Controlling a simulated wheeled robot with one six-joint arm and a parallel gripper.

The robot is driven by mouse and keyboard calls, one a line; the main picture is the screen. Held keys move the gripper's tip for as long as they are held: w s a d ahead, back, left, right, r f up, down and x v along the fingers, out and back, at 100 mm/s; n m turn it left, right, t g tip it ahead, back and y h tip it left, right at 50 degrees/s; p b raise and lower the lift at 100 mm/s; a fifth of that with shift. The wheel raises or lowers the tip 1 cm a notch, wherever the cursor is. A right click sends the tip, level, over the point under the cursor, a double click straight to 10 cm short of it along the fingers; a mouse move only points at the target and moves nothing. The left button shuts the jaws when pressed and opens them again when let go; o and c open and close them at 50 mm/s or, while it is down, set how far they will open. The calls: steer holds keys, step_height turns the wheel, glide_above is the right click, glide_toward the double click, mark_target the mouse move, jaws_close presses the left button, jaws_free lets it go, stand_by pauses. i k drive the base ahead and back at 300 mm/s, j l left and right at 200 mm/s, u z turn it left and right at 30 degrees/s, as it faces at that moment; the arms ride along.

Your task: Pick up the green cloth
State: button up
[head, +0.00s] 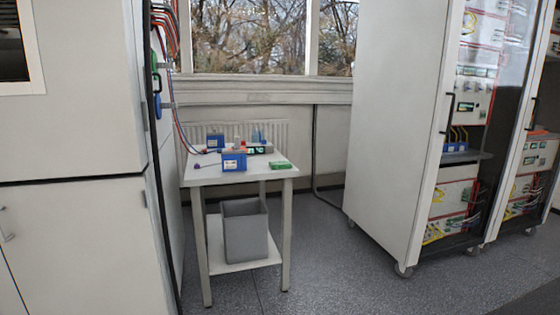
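A small green item (280,165), which looks like the folded green cloth, lies on the right front part of a white table (225,178). It is small in the head view, so its folds cannot be made out. A blue box (233,161) with a white label stands just left of it, apart from it. My gripper is not in view.
The table also holds another blue box (215,140) and small devices behind. A grey bin (245,230) sits on its lower shelf. A white cabinet (80,180) stands close at left, with cables beside the table. Wheeled racks (400,130) stand at right. The floor (330,270) in front is clear.

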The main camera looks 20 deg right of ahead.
mark_target(278, 164)
steer(key=i+l, duration=0.2)
steer(key=i, duration=0.4)
steer(key=i+l, duration=0.15)
steer(key=i, duration=0.45)
steer(key=i+l, duration=0.2)
steer(key=i, duration=0.4)
steer(key=i+l, duration=0.2)
steer(key=i, duration=0.4)
steer(key=i+l, duration=0.15)
steer(key=i, duration=0.45)
steer(key=l+z, duration=0.05)
